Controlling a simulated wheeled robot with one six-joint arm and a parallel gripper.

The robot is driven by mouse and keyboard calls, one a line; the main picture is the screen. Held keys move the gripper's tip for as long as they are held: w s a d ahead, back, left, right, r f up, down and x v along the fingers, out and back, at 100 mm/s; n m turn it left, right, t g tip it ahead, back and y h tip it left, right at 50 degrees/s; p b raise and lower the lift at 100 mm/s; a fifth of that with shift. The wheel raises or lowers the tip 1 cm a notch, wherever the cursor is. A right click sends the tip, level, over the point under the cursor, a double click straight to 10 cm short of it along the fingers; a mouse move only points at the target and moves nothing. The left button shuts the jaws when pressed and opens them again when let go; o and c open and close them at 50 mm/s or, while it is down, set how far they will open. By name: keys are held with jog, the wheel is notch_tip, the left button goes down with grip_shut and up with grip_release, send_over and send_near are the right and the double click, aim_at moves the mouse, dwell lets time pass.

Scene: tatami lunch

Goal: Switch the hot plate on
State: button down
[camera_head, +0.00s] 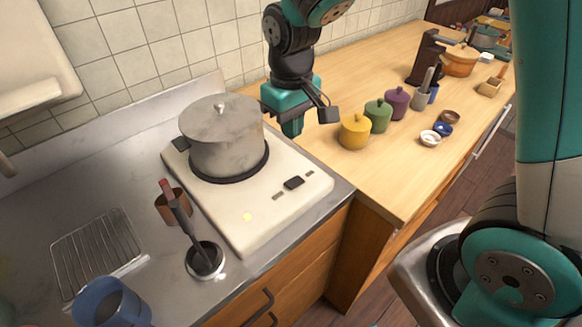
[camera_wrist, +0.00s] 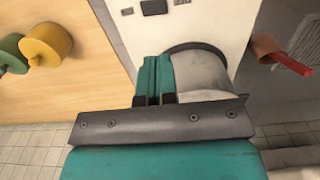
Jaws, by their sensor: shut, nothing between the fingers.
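The hot plate (camera_head: 235,228) is a cream slab on the steel counter, with a lidded grey pot (camera_head: 222,140) on its round black burner. A black rocker switch (camera_head: 294,182) sits near its front right corner, between small grey marks. A small pale yellow square (camera_head: 247,216) shows on the same face. I cannot tell the switch's position. My gripper (camera_head: 291,131) is shut and empty, above the plate's back right edge, right of the pot. In the wrist view my teal fingers (camera_wrist: 154,62) are beside the pot (camera_wrist: 202,75), apart from the switch (camera_wrist: 153,7).
Yellow (camera_head: 355,132), green (camera_head: 377,116) and purple (camera_head: 396,103) jars stand right on the wooden counter (camera_head: 370,185). Its near part is clear.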

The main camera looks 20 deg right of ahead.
jog(key=shift+d+r, duration=0.1)
jog(key=shift+w+d+r+p, duration=0.2)
jog(key=shift+d+p, duration=0.15)
jog(key=shift+d, duration=0.25)
notch_tip(320, 180, up, 14)
jog(key=d+p, duration=0.2)
jog(key=shift+w, duration=0.3)
jog(key=shift+f, duration=0.1)
jog(key=s+a+f+n+y, duration=0.1)
jog(key=s+a, duration=0.3)
jog(key=s, duration=0.5)
jog(key=s+a+n+y, duration=0.2)
jog(key=s+a+y, duration=0.1)
jog(key=s, duration=0.7)
jog(key=shift+s+a+f, duration=0.25)
jog(key=shift+a+f, duration=0.15)
jog(key=shift+a, duration=0.1)
